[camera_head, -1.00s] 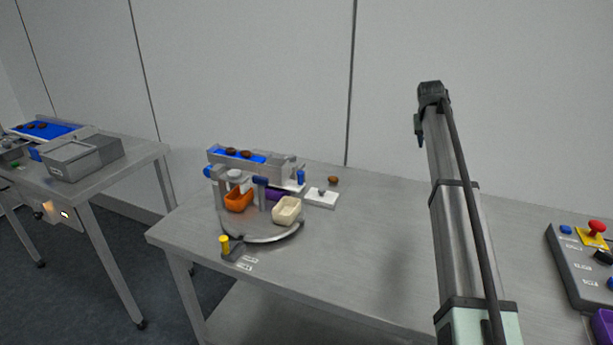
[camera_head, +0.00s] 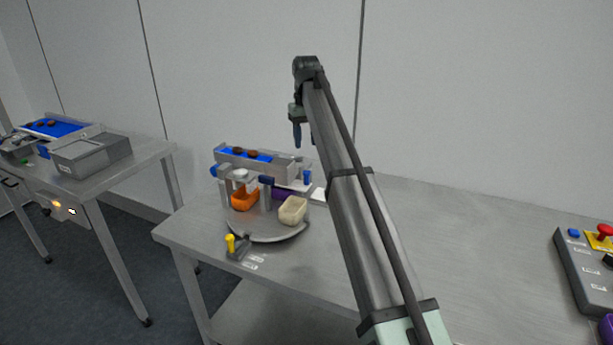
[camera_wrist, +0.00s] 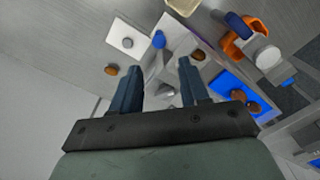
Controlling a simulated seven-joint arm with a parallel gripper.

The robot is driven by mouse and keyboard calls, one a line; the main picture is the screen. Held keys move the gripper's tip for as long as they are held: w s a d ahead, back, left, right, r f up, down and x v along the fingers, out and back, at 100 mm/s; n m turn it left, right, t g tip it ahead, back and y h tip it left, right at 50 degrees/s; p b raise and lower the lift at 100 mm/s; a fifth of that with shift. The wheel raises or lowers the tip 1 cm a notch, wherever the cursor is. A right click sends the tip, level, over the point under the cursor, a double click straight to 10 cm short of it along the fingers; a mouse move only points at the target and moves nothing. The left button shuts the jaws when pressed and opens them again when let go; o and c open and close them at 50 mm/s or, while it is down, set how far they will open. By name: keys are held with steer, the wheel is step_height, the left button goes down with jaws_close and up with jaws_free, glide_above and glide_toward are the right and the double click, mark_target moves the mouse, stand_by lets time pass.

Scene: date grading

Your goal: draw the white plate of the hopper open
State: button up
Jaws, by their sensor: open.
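My gripper (camera_head: 298,140) hangs above the hopper's right end, fingers pointing down. In the wrist view my gripper (camera_wrist: 157,68) has its fingers apart, nothing held between them. The fingers are apart from the plate and knob.
A separate white square with a grey knob (camera_wrist: 127,41) lies beside the hopper, near a brown date (camera_wrist: 111,70). An orange cup (camera_head: 245,200) and a cream cup (camera_head: 292,210) stand on the round turntable (camera_head: 268,237). A button box (camera_head: 590,265) is far right.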

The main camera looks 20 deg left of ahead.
mark_target(307, 172)
step_height(307, 172, down, 13)
steer(key=shift+f, duration=0.1)
stand_by(0.4)
jaws_close()
stand_by(0.4)
steer(key=shift+d, duration=0.1)
